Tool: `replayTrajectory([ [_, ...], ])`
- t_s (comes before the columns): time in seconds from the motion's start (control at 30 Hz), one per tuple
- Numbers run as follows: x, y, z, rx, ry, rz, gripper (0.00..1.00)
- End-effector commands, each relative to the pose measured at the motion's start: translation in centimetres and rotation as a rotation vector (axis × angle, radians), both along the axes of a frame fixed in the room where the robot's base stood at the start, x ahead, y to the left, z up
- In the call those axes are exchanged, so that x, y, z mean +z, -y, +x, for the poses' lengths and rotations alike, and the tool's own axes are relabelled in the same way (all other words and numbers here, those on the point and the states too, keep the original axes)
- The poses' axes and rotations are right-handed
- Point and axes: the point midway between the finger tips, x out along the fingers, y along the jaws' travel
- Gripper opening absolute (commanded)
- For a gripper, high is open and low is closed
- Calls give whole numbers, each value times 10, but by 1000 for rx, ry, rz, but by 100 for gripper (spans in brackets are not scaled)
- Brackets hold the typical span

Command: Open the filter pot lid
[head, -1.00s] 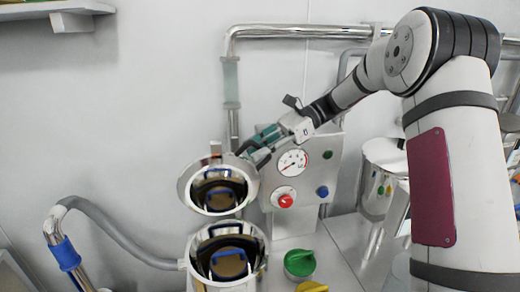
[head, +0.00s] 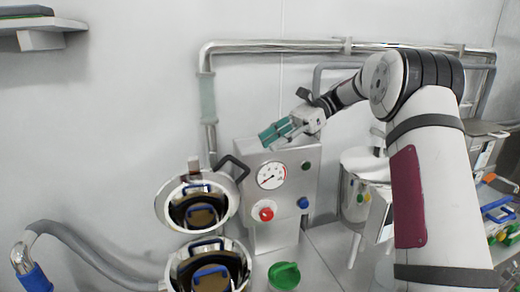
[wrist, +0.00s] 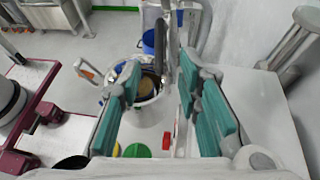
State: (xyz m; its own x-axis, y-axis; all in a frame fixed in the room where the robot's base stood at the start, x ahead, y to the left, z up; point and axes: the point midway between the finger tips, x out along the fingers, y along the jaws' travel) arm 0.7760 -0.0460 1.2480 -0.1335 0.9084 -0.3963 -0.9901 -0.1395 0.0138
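The filter pot (head: 168,270) is shiny metal, at the bottom of the head view and partly cut off by the frame. Its round lid (head: 163,204) stands raised above and behind the pot, with its mirror-like inner face towards me. A black handle (head: 239,164) sticks out at the lid's upper right. My gripper (head: 276,133) is to the right of the lid, above the gauge box and apart from the handle. In the wrist view the teal finger pads are wide apart with nothing held between them. The pot also shows beyond them in the wrist view (wrist: 148,97).
A gauge box (head: 285,220) with a red and a blue knob stands right of the pot. A green knob (head: 284,275) is in front of it. A grey hose (head: 90,250) runs at left. Steel pipes (head: 270,46) cross the wall. A metal vessel (head: 355,190) stands farther right.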

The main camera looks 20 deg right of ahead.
Motion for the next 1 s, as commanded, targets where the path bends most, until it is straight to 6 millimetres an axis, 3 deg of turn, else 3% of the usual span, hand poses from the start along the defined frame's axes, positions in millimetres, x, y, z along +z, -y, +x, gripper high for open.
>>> replayTrajectory([
  [0.37,3,8,1,1,0,0,31],
  [0.4,3,8,1,1,0,0,29],
  [0.53,3,7,-3,-20,-29,12,0],
  [0.57,2,7,-5,-33,-52,20,0],
  [0.77,-5,2,-39,-244,-361,150,0],
  [1.0,-18,1,-92,-587,-878,386,0],
])
